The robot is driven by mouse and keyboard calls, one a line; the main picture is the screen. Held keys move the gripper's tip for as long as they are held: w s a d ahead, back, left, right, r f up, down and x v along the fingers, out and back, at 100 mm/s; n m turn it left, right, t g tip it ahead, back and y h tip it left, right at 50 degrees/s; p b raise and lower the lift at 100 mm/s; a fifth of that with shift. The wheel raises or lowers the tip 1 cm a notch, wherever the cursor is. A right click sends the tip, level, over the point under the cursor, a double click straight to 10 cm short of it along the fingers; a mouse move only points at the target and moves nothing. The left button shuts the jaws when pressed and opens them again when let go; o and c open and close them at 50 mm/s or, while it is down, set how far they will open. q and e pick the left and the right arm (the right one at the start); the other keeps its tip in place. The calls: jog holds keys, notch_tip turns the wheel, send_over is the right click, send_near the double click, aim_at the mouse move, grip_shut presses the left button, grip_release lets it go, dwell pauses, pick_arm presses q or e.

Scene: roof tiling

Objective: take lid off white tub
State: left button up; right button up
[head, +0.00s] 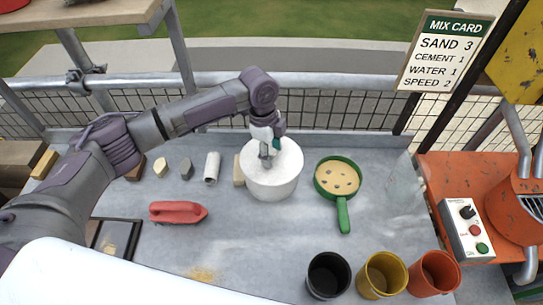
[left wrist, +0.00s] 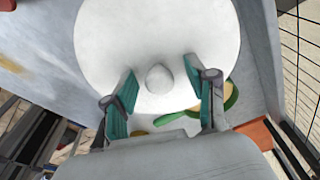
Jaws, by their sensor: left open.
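The white tub (head: 271,182) stands upright on the grey bench, with its white lid (head: 286,158) on top. In the left wrist view the lid (left wrist: 150,35) fills the upper middle and has a small round knob (left wrist: 159,79) at its centre. My left gripper (head: 267,153) is over the lid from above. In the left wrist view the gripper (left wrist: 163,92) is open, its two teal-padded fingers on either side of the knob with gaps to it. In the head view the gripper hides the knob. My right gripper is not in view.
A green pan (head: 338,180) lies just right of the tub. A red float (head: 178,212) and several small blocks lie to the left. Black (head: 328,276), yellow (head: 381,275) and orange (head: 434,273) cups stand at the front right. The bench in front of the tub is clear.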

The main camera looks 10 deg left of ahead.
pick_arm(q)
grip_shut()
